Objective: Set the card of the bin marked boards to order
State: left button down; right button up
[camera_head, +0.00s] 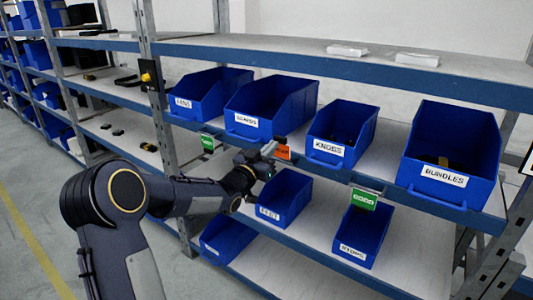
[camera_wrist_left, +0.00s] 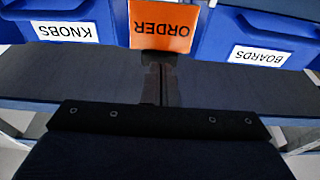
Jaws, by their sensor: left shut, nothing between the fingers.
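The blue bin marked BOARDS (camera_head: 285,112) stands on the middle shelf, and its white label (camera_wrist_left: 257,56) shows upside down in the left wrist view. An orange card (camera_head: 283,153) is at the shelf's front edge, between the BOARDS bin and the KNOBS bin (camera_head: 338,130). In the left wrist view the card (camera_wrist_left: 163,26) reads ORDER, upside down. My left gripper (camera_head: 267,154) is shut and empty, its tips just at the card's lower edge; I cannot tell whether they touch. In the left wrist view its fingers (camera_wrist_left: 160,70) are together. My right gripper is not in view.
Green cards hang on the shelf edge to the left (camera_head: 208,142) and right (camera_head: 363,199). A BUNDLES bin (camera_head: 480,135) stands at the right. The upper shelf (camera_head: 290,55) overhangs the row; the aisle floor (camera_head: 35,220) is clear.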

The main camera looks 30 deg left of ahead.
pick_arm(q)
jog(key=shift+w+r+g, duration=0.15)
jog(key=shift+r+g, duration=0.05)
jog(key=shift+g, duration=0.1)
jog(key=shift+w+r, duration=0.1)
jog(key=shift+w, duration=0.3)
jog(key=shift+r, duration=0.2)
jog(key=shift+b, duration=0.3)
